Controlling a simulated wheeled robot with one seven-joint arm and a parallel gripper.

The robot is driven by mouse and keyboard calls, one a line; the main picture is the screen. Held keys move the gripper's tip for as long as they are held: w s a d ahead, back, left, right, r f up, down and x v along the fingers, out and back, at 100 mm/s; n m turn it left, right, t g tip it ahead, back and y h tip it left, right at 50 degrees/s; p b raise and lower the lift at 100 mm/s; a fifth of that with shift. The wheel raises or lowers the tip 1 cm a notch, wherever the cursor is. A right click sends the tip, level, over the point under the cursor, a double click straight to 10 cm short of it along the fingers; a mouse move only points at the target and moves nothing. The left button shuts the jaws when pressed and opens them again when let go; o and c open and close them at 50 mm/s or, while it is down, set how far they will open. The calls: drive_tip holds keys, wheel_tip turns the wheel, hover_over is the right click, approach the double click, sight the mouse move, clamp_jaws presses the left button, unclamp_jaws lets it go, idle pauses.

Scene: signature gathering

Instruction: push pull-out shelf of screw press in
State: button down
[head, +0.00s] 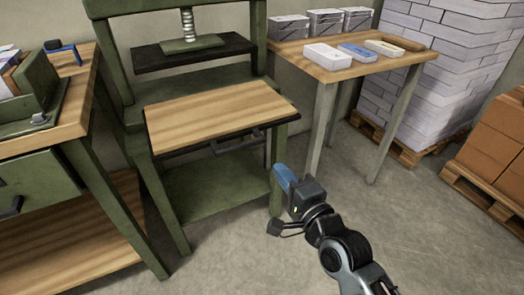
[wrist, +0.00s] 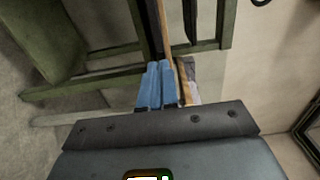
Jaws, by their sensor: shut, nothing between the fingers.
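The screw press (head: 122,100) is a green metal frame with a dark pressing plate and a vertical screw at its top. Its pull-out shelf (head: 215,108) is a wooden board with a dark edge and a dark front handle (head: 237,141); it sticks out toward me. My gripper (head: 281,168) has blue fingers, shut and empty, to the right of and below the shelf's front right corner. In the wrist view the shut fingers (wrist: 160,68) point toward a narrow wood-and-dark edge, probably the shelf. I cannot tell whether they touch it.
A wooden table (head: 345,72) with paper stacks and trays stands right of the press. A green-framed workbench (head: 75,135) stands at the left. Pallets with white stacks (head: 460,50) and brown boxes (head: 500,145) are at the right. The floor in front is clear.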

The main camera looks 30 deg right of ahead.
sight(259, 142)
drive_tip(key=w, duration=0.9)
drive_tip(key=shift+w+d+b, duration=0.1)
drive_tip(key=shift+w+b, duration=0.2)
